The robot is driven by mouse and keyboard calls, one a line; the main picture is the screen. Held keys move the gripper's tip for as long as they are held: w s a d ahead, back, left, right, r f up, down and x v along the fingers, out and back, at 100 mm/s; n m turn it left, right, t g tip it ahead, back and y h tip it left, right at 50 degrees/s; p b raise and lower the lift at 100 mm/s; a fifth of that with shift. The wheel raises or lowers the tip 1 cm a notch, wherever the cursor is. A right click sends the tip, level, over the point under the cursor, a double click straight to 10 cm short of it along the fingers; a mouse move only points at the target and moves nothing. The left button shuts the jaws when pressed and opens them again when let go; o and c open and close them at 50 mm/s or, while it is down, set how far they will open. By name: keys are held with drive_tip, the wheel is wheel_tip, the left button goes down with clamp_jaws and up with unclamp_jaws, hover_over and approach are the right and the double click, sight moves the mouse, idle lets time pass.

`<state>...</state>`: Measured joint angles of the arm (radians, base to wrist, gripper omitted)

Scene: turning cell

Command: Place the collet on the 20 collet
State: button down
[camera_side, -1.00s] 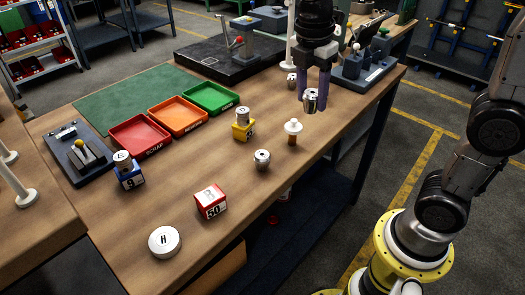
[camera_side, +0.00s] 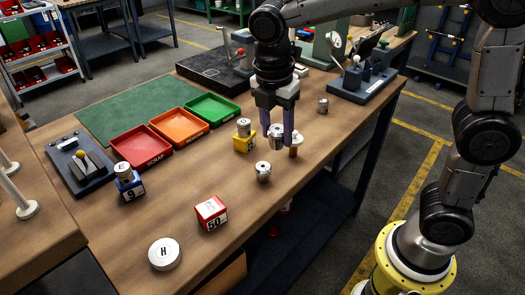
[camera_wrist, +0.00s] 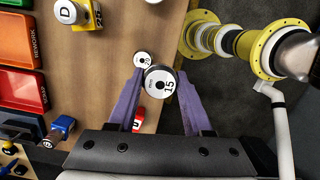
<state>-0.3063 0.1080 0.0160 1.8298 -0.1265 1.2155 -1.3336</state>
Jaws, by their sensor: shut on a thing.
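My gripper (camera_side: 276,143) is shut on a silver collet (camera_side: 276,131) and holds it above the table. In the wrist view, this held collet (camera_wrist: 160,82) shows a "15" label between the purple fingers. A second silver collet (camera_side: 263,171) stands upright on the table, a little left and in front of the held one. It also shows in the wrist view (camera_wrist: 142,58), just above and left of the held collet, with a small label that looks like 20. The two collets look apart in the side view.
A brown, white-topped thing (camera_side: 295,150) stands close by the right finger. A yellow block (camera_side: 244,143) carrying a silver piece stands left. Another silver collet (camera_side: 323,105) stands behind right. The red 50 block (camera_side: 211,212) and white H disc (camera_side: 164,254) lie in front.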

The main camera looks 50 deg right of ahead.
drive_tip(key=w+f, duration=0.1)
drive_tip(key=f, duration=0.1)
drive_tip(key=w+f, duration=0.1)
drive_tip(key=shift+w+a+f, duration=0.15)
drive_tip(key=shift+w+a, duration=0.15)
drive_tip(key=shift+w+a+f, duration=0.1)
drive_tip(key=shift+w+f, duration=0.05)
drive_tip(key=shift+f, duration=0.8)
drive_tip(key=shift+w+f, duration=0.15)
drive_tip(key=shift+f, duration=0.75)
drive_tip(key=shift+f, duration=0.2)
drive_tip(key=shift+c, duration=1.6)
unclamp_jaws()
drive_tip(key=shift+r, duration=0.15)
wheel_tip(320, 180, up, 12)
drive_tip(key=a, duration=0.1)
drive_tip(key=shift+s+a, duration=0.15)
